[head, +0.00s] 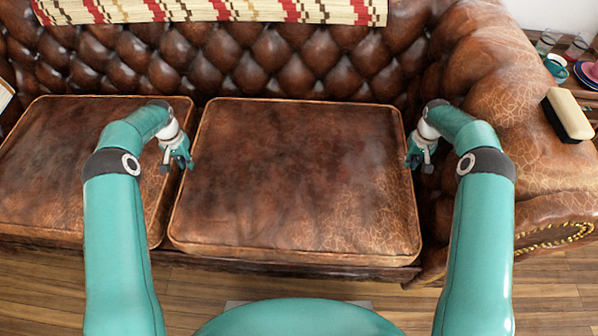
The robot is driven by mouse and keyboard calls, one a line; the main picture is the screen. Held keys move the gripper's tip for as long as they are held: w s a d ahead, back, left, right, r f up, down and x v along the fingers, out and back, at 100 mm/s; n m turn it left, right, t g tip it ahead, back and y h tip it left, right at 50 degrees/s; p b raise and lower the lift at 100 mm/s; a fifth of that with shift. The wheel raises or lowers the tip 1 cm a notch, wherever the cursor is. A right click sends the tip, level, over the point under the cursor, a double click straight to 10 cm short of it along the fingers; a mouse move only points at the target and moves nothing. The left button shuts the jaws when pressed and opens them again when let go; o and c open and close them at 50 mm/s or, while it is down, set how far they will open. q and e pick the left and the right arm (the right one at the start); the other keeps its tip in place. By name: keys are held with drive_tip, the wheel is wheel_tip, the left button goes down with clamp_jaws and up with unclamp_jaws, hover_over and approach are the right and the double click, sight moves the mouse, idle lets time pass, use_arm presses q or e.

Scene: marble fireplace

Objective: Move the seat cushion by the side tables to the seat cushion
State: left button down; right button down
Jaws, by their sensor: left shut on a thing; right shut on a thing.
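A brown leather seat cushion (295,185) with piped edges lies flat at the right part of the sofa seat, between my grippers. My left gripper (189,163) is shut on its left edge. My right gripper (409,163) is shut on its right edge. Fingertip contact is small in the head view. A second, similar seat cushion (75,165) lies to the left, partly hidden by my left arm. A dark wooden side table (590,88) shows only in part at the upper right.
The tufted sofa backrest (270,60) rises behind the cushions, with a striped woven throw (215,10) over it. The rolled armrest (520,145) at the right bears a brush (568,114). A teal cup (556,68) and plates (588,72) stand beyond it. Wooden floor (200,285) lies in front.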

use_arm(q)
drive_tip(key=shift+w+r, duration=0.15)
drive_tip(key=shift+r, duration=0.1)
use_arm(e)
drive_tip(key=shift+w+r, duration=0.15)
drive_tip(key=shift+r, duration=0.05)
use_arm(q)
drive_tip(key=shift+r, duration=0.1)
use_arm(e)
drive_tip(key=shift+r, duration=0.1)
